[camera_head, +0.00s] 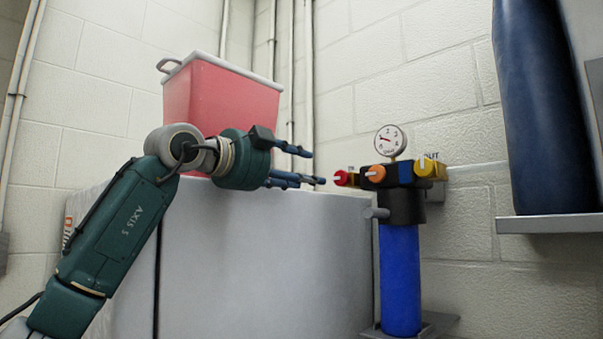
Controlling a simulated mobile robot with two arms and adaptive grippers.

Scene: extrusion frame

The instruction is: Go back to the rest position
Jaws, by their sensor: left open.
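My left gripper (318,168) is open and empty, at the end of my green arm, which comes in from the lower left. Its two blue fingers point to the right, one above the other. The lower fingertip lies in the picture just left of a red knob (342,178) on a valve unit; I cannot tell whether they touch. The unit also has an orange knob (375,173), a yellow knob (428,168), a round gauge (390,141) and a blue cylinder (400,280) below. My right gripper is not in view.
A grey cabinet (265,265) stands behind and below my left arm. A red bin (220,105) with a white rim sits on top of it. A dark blue tank (545,110) stands on a shelf (550,224) at the right. White block walls and pipes are behind.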

